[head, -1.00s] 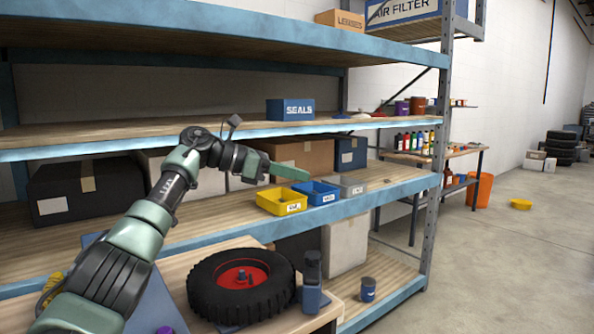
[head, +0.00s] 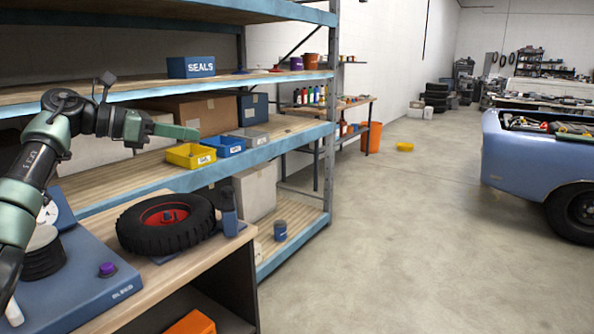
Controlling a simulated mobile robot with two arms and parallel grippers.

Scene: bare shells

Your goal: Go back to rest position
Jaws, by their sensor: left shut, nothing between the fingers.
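My left arm comes in from the left, and my left gripper (head: 178,132) is shut and empty. Its green fingers point right, in front of the middle shelf and above the yellow bin (head: 190,155). I cannot tell whether they touch anything, but they appear clear of the bins. My right gripper is not in view.
The blue shelf rack (head: 270,148) also holds a blue bin (head: 224,146) and a grey bin (head: 248,136). A bench with a tire (head: 140,232) stands in front. Open concrete floor (head: 400,230) lies right, with a blue vehicle (head: 520,165) beyond.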

